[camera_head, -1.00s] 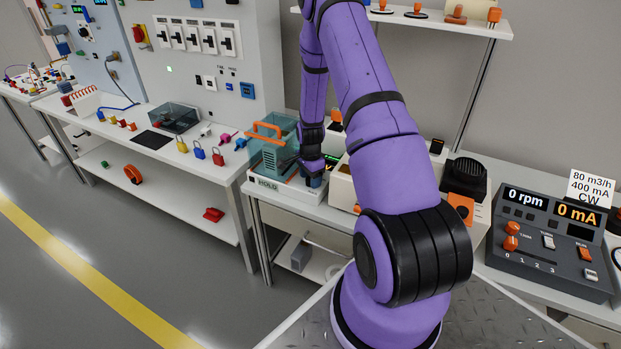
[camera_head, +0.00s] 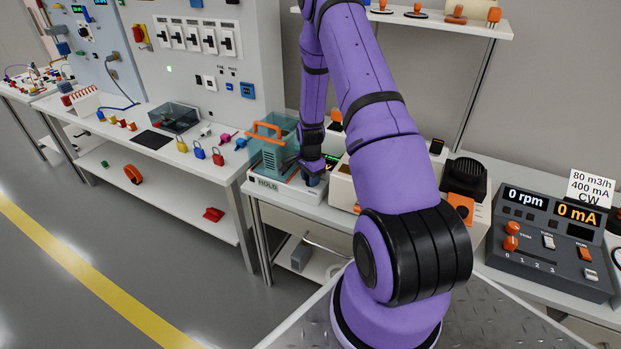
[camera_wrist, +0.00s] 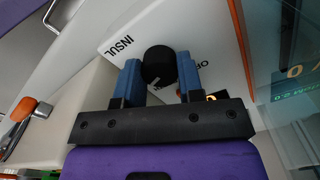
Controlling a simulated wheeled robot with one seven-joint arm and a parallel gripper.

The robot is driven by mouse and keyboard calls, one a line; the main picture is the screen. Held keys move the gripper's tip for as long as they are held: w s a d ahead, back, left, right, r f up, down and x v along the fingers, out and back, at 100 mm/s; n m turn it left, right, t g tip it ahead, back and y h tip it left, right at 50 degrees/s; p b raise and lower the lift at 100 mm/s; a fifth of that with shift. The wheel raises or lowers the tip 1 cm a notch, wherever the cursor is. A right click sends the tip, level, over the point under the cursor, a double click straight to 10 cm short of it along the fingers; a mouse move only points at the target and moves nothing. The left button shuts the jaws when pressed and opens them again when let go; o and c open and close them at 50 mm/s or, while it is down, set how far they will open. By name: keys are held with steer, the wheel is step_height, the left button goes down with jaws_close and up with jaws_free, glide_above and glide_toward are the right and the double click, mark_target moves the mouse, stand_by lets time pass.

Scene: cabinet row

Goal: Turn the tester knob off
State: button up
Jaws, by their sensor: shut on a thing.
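The tester (camera_head: 262,183) is a low white box on the bench, with a teal clear cover and an orange handle above it. In the wrist view its white panel (camera_wrist: 112,45) carries the word INSUL and a second label, starting with O, partly hidden by my finger. The black round knob (camera_wrist: 158,62) sits between the two blue fingers of my gripper (camera_wrist: 157,80), which is shut on it. A pale mark shows on the knob's lower edge. In the head view my gripper (camera_head: 313,180) is at the tester's right end, and my wrist hides the knob.
A cream box (camera_head: 342,185) stands close to the right of my gripper. A dark control box (camera_head: 550,240) with displays is further right. Several padlocks (camera_head: 200,152) lie on the left bench. A shelf (camera_head: 440,22) hangs above. The floor at left is clear.

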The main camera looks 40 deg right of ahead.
steer(key=n, duration=0.9)
steer(key=shift+n, duration=0.3)
steer(key=n, duration=0.4)
steer(key=shift+n, duration=0.3)
steer(key=n, duration=0.4)
steer(key=o, duration=0.9)
step_height(320, 180, up, 11)
steer(key=shift+f, duration=0.1)
